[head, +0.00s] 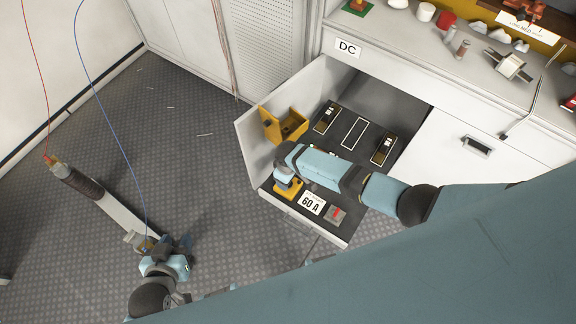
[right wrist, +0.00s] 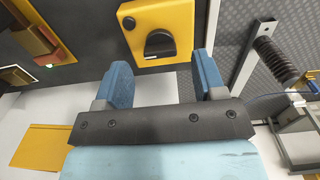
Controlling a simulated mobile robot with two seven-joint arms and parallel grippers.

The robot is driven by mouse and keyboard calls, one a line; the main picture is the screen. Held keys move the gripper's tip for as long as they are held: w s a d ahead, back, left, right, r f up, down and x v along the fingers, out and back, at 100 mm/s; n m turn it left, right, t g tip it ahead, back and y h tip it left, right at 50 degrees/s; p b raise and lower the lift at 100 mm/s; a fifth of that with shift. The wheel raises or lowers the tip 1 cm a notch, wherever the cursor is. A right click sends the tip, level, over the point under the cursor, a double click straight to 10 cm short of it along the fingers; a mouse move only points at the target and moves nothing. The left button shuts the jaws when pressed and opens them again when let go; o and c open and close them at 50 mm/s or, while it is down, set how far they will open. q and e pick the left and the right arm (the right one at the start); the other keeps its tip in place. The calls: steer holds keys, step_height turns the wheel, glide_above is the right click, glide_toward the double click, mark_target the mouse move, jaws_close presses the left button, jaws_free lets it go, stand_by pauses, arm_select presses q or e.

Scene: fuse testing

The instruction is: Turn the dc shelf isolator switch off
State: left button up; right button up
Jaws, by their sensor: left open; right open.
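The dc shelf isolator switch is a yellow box (head: 288,190) at the front left of the pulled-out black shelf, partly covered by my right arm. In the right wrist view its yellow plate (right wrist: 180,20) carries a black rotary knob (right wrist: 159,45). My right gripper (right wrist: 162,75) is open, with its two blue fingers pointing at the switch. The knob shows between and beyond the fingertips, and nothing is held. In the head view the right gripper is mostly hidden above the switch. My left gripper (head: 150,245) is open at lower left, near the end of a long light-coloured bar.
The shelf holds several fuse positions, a 60 A label (head: 311,203) and a grey-and-red part (head: 336,214). The bar (head: 110,210) has a dark coiled section. Cables hang at left.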

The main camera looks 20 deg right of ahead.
step_height(320, 180, up, 11)
steer(key=p, duration=0.2)
steer(key=shift+r, duration=0.15)
steer(key=shift+s, duration=0.1)
stand_by(0.3)
